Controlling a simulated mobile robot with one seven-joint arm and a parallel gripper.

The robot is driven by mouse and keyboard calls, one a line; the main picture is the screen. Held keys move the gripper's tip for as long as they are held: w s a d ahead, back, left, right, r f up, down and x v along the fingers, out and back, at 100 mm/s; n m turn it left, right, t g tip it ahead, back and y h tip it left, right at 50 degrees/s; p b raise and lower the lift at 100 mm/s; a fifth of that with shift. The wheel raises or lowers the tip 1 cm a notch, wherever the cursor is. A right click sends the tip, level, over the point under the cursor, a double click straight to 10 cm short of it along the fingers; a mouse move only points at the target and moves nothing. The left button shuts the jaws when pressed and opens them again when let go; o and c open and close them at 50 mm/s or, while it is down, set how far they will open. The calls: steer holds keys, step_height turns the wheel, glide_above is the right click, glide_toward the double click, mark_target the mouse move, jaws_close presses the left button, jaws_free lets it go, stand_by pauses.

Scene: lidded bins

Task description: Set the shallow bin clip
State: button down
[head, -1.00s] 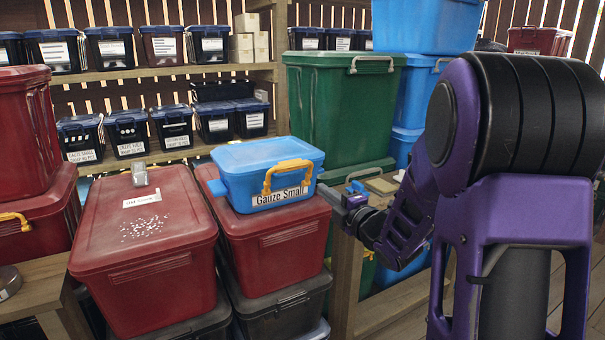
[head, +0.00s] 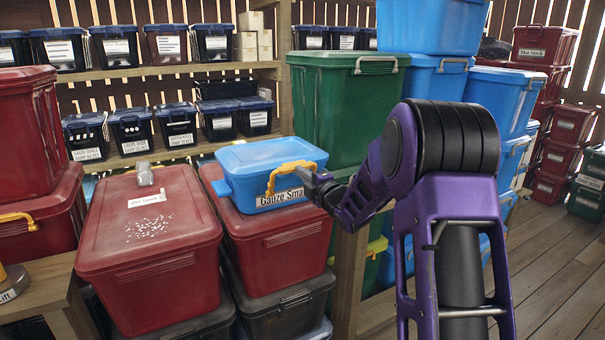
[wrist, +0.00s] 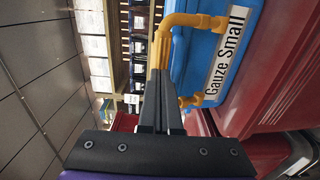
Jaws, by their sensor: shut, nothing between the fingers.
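The shallow blue bin (head: 262,158), labelled "Gauze Small", sits with its blue lid on, on top of a red bin. Its yellow clip (head: 287,168) is an arch standing out from the label side. My gripper (head: 306,176) is shut and empty, with its tips at the right part of the clip. In the wrist view the clip (wrist: 190,19) runs along the blue bin (wrist: 182,58), and my closed fingertips (wrist: 161,72) meet or overlap one arm of it. I cannot tell whether they touch, or whether the clip is latched.
The red bin (head: 275,240) supports the blue one. Another red bin (head: 150,235) with white specks and a small grey object (head: 144,173) on its lid stands at left. A large green bin (head: 335,115) and stacked blue bins (head: 500,100) stand behind and right of my arm.

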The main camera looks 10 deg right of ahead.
steer(key=shift+w+a+r+g, duration=0.2)
steer(key=shift+w+r+g, duration=0.2)
steer(key=shift+w, duration=0.1)
steer(key=shift+w+a+r+g, duration=0.15)
steer(key=shift+w+r+g, duration=0.15)
steer(key=shift+w+r, duration=0.15)
steer(key=shift+f, duration=0.1)
